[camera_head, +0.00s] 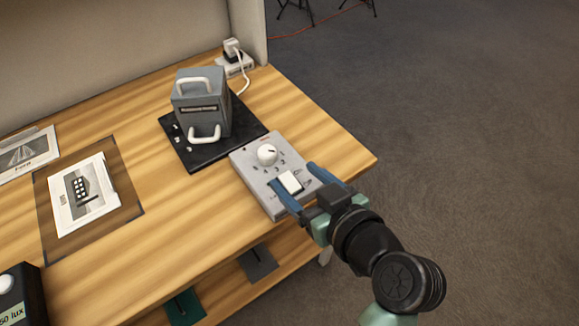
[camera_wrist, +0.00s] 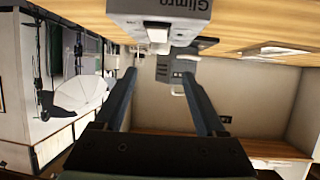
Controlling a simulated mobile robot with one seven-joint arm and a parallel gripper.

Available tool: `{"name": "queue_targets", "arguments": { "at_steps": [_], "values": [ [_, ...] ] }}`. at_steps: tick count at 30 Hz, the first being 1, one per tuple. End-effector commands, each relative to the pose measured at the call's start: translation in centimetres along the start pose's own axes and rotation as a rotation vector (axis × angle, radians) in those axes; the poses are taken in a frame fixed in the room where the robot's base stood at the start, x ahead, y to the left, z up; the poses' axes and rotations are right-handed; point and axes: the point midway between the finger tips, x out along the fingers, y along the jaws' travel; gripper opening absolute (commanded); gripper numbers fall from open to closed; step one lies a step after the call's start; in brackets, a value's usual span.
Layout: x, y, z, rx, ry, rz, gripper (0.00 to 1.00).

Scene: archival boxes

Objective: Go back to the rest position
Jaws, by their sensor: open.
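My gripper (camera_head: 292,190) is open, its two blue fingers spread apart over the front edge of a grey control box with a white knob and a white rocker switch (camera_head: 290,182). Nothing shows between the fingers. In the wrist view, the gripper (camera_wrist: 160,95) is also open and empty, and the picture is upside down. The control box (camera_wrist: 185,8) shows there at the top edge. I cannot tell whether a finger touches the control box.
A grey box with white handles (camera_head: 203,105) stands on a black mat (camera_head: 180,150) behind the control box. A plugged power strip (camera_head: 236,62) sits at the back. Printed sheets (camera_head: 82,197) lie at left. A dark lux meter (camera_head: 20,292) is at lower left. Open floor (camera_head: 460,130) lies right.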

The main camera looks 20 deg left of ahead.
Motion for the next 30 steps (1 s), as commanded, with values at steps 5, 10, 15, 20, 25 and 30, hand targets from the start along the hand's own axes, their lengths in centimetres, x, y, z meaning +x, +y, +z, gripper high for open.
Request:
{"name": "queue_targets", "arguments": {
  "at_steps": [5,10,15,20,25,30],
  "values": [
    [-0.3,0.0,0.0,0.000,0.000,0.000,0.73],
    [-0.2,0.0,0.0,0.000,0.000,0.000,0.73],
    [-0.2,0.0,0.0,0.000,0.000,0.000,0.73],
    [-0.2,0.8,-1.3,-0.005,0.017,0.038,0.73],
    [-1.6,4.8,-9.0,-0.019,0.137,0.264,0.73],
    [-6.9,7.9,-20.5,-0.044,0.399,0.542,0.73]
  ]
}}
